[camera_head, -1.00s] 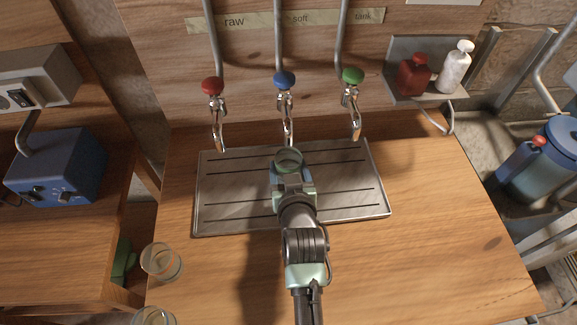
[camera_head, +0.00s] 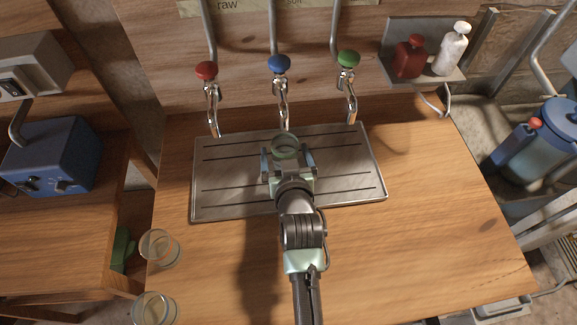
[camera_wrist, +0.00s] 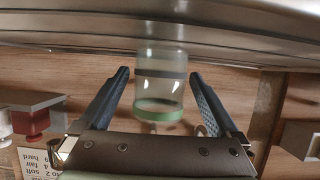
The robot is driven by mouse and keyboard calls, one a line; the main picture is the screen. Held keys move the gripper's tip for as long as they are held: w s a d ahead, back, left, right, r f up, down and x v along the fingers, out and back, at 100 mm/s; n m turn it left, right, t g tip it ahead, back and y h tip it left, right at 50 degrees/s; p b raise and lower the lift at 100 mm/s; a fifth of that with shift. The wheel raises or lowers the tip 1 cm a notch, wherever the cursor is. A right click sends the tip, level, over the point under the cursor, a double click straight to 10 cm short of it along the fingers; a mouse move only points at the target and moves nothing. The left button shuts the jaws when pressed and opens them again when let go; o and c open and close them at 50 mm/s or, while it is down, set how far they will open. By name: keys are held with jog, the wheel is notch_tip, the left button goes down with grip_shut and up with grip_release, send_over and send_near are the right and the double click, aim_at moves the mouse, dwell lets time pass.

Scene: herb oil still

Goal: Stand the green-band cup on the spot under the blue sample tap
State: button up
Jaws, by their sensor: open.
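The green-band cup (camera_head: 286,144) is a clear cup standing on the metal drip tray (camera_head: 212,205), close below the spout of the blue sample tap (camera_head: 279,64). In the wrist view, which is upside down, the cup (camera_wrist: 160,90) shows its green band near the mouth and its base against the tray. My gripper (camera_head: 287,158) is open, with one finger on each side of the cup and gaps visible in the wrist view. The marked spot is hidden, so I cannot tell how exactly the cup sits on it.
A red tap (camera_head: 206,71) and a green tap (camera_head: 348,59) flank the blue one. Two clear cups (camera_head: 159,248) (camera_head: 154,308) stand at the front left. A shelf at the back right holds a red bottle (camera_head: 409,57) and a white bottle (camera_head: 452,48). The table's right side is clear.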

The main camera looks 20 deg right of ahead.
jog(key=v, duration=1.1)
jog(key=shift+s, duration=0.3)
jog(key=w+a+r+n+t, duration=0.1)
jog(key=w+a+r+t, duration=0.15)
jog(key=r, duration=0.85)
jog(key=w+a+r+t+y, duration=0.1)
jog(key=w+a+r+t, duration=0.15)
jog(key=r, duration=0.85)
jog(key=w+a+r+n+t, duration=0.1)
jog(key=w+r+t, duration=0.2)
jog(key=r, duration=0.8)
jog(key=s+a+r+t+y, duration=0.1)
jog(key=s+a+r+t, duration=0.1)
jog(key=r, duration=0.5)
jog(key=s+a+r+t+y, duration=0.1)
jog(key=s+a+r+t, duration=0.1)
jog(key=r, duration=0.6)
jog(key=s+a+r+n+t, duration=0.1)
jog(key=s+a+r+t, duration=0.1)
jog(key=s+r, duration=0.3)
notch_tip(320, 180, up, 2)
jog(key=shift+s+a+r+y, duration=0.15)
jog(key=shift+s+a+y, duration=0.25)
jog(key=shift+a, duration=0.25)
